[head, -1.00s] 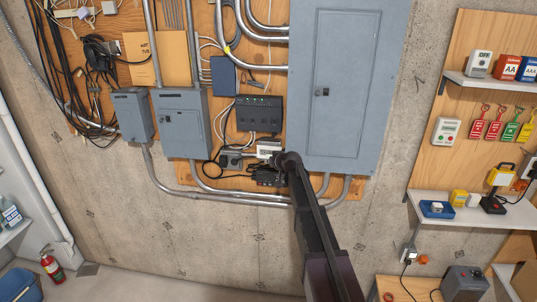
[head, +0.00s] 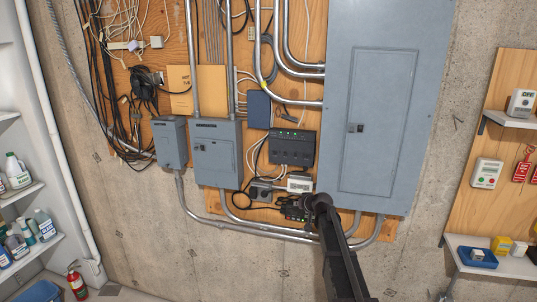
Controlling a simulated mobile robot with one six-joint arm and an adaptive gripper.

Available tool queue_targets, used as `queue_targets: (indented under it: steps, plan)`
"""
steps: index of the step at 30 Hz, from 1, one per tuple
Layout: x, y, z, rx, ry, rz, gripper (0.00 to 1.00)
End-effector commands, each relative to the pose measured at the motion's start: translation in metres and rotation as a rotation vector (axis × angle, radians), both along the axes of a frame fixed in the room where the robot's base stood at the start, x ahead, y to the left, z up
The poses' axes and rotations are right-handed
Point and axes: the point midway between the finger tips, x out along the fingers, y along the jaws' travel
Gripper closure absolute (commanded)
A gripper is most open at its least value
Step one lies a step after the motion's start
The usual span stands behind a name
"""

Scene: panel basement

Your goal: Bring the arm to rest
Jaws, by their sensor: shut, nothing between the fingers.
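My arm rises from the bottom of the head view, right of the middle, and reaches up toward the wall. Its dark rounded far joint shows in front of the lower edge of the plywood board (head: 212,198), just left of the foot of the large grey panel (head: 385,130). My gripper cannot be made out; no fingers show, and it seems hidden behind the arm's end. I see nothing carried by the arm.
Close around the arm's end are a black box with green lights (head: 291,148), a small white display unit (head: 300,184) and metal conduit (head: 255,229). Shelves stand at both sides; a red fire extinguisher (head: 76,282) stands lower left. Bare concrete wall (head: 190,255) lies below the conduit.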

Motion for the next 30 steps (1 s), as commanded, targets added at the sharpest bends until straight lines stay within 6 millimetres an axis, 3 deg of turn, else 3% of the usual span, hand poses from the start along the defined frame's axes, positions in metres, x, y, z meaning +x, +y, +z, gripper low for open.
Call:
queue_targets:
  steps: [10, 21, 25, 30]
  plan:
    - [-0.147, 0.024, -0.086, -0.08, 0.335, 0.059, 1.0]
    - [-0.326, 0.014, -0.161, -0.224, 0.761, -0.02, 1.0]
    - [-0.373, 0.006, -0.174, -0.27, 0.872, -0.069, 1.0]
    - [-0.403, 0.0, -0.18, -0.305, 0.947, -0.11, 1.0]
